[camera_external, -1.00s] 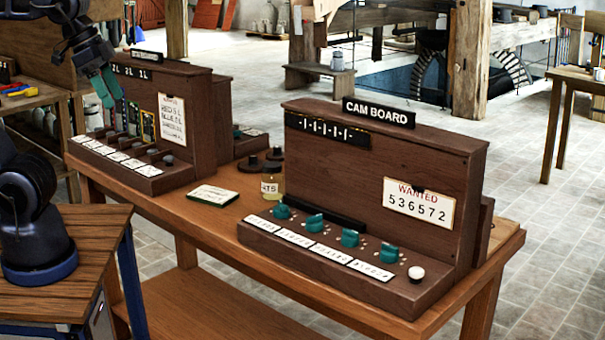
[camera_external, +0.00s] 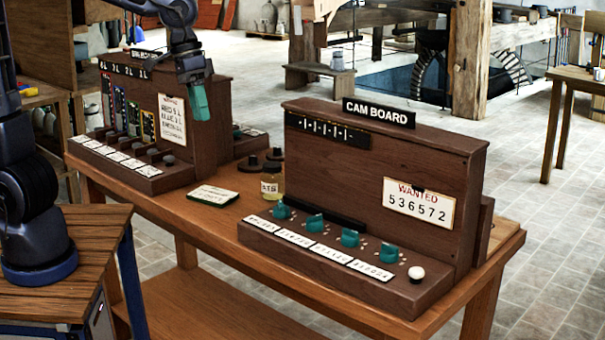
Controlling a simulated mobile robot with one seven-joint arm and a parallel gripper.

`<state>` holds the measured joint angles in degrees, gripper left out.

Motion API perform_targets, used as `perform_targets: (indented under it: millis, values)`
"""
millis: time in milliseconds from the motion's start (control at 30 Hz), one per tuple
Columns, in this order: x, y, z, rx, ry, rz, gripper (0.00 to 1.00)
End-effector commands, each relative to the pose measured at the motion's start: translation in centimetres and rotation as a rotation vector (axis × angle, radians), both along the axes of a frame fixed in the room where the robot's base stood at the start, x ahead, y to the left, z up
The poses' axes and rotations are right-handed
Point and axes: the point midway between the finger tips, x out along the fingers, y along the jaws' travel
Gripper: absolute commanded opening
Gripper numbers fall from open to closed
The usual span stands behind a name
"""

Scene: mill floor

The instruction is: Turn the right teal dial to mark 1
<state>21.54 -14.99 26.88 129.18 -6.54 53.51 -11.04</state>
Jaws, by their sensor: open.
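The cam board (camera_external: 390,166) is a brown wooden console on the right of the table, with a row of teal dials along its sloped front. The right teal dial (camera_external: 389,253) is the one nearest the white knob (camera_external: 416,273). A white label strip (camera_external: 369,271) lies in front of it; its marks are too small to read. My gripper (camera_external: 199,103), with teal fingers, hangs in the air in front of the left console, well to the left of the dials. It is open and empty, touching nothing that I can see.
The left console (camera_external: 203,130) with levers stands behind my gripper. A card (camera_external: 213,195), a small jar (camera_external: 272,182) and dark round weights (camera_external: 274,155) lie between the consoles. A "WANTED 536572" card (camera_external: 418,204) is on the cam board. The table's front edge is clear.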

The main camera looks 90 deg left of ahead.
Motion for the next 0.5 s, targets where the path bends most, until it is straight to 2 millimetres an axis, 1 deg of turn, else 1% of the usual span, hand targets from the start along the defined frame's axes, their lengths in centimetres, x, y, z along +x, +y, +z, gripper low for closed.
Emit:
perform_targets:
  millis: [33, 100, 500]
  values:
    - [1.2, 0.0, -0.9, 0.0, 0.019, 0.019, 0.58]
    - [2.7, 0.2, -1.9, 0.001, 0.038, 0.051, 0.58]
    - [10.4, 1.2, -7.6, 0.076, 0.11, 0.237, 0.58]
